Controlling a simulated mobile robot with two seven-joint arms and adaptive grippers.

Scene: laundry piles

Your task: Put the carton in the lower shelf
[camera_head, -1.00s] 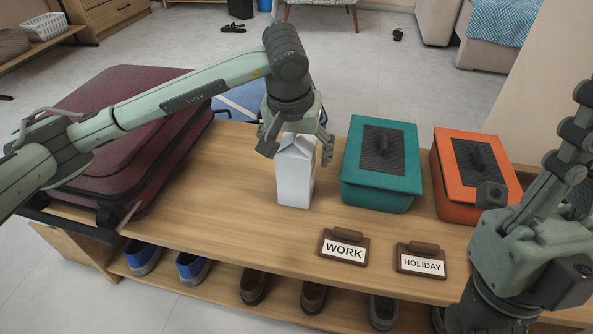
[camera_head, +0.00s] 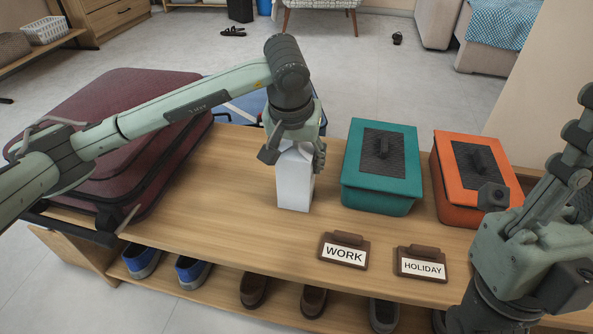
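The white carton (camera_head: 293,188) stands upright on the wooden top of the shelf unit, left of the teal box. My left gripper (camera_head: 294,158) points down over its top, with one finger on each side. The fingers look close to the carton's upper sides, but I cannot tell whether they press on it. The lower shelf (camera_head: 215,287) runs under the top and holds several shoes. My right gripper (camera_head: 540,190) is at the right edge, away from the carton; its fingertips are not clear.
A teal box (camera_head: 350,190) and an orange box (camera_head: 450,205) stand right of the carton. A WORK sign (camera_head: 343,251) and a HOLIDAY sign (camera_head: 420,263) are at the front edge. A maroon suitcase (camera_head: 150,150) covers the left end. Shoes (camera_head: 254,290) occupy much of the lower shelf.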

